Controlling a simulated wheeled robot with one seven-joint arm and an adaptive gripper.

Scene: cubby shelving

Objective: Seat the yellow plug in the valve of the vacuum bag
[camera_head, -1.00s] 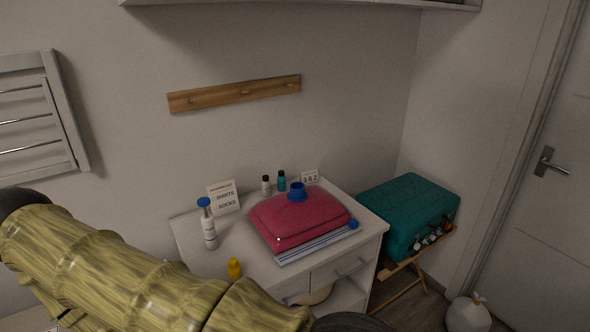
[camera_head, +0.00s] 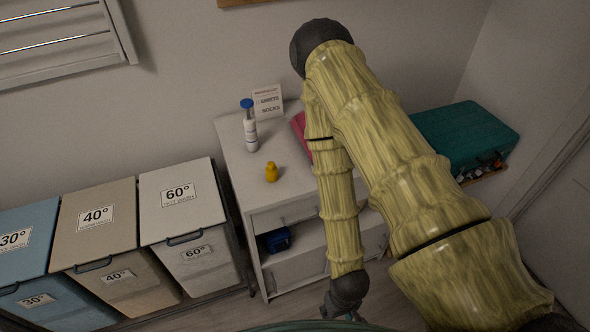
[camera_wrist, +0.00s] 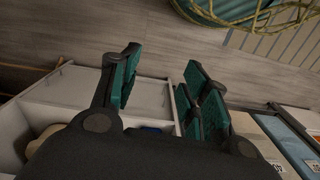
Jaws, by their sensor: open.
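The yellow plug (camera_head: 271,172) stands on the white cabinet top (camera_head: 237,172), in front of a white bottle with a blue cap. The vacuum bag (camera_head: 299,124) shows only as a red sliver at its left edge. My arm hides the rest of the bag and its valve. In the head view my gripper is at the bottom edge, low in front of the cabinet and mostly cut off. In the wrist view my gripper (camera_wrist: 163,72) is open, with its two teal fingers apart and nothing between them. No plug shows in the wrist view.
The white bottle (camera_head: 250,128) and a small sign (camera_head: 268,101) stand near the plug. Lidded bins (camera_head: 182,200) line the left of the cabinet. A teal case (camera_head: 465,135) is at the right. The wrist view shows wooden floor (camera_wrist: 130,30) and a rope-trimmed basket (camera_wrist: 225,8).

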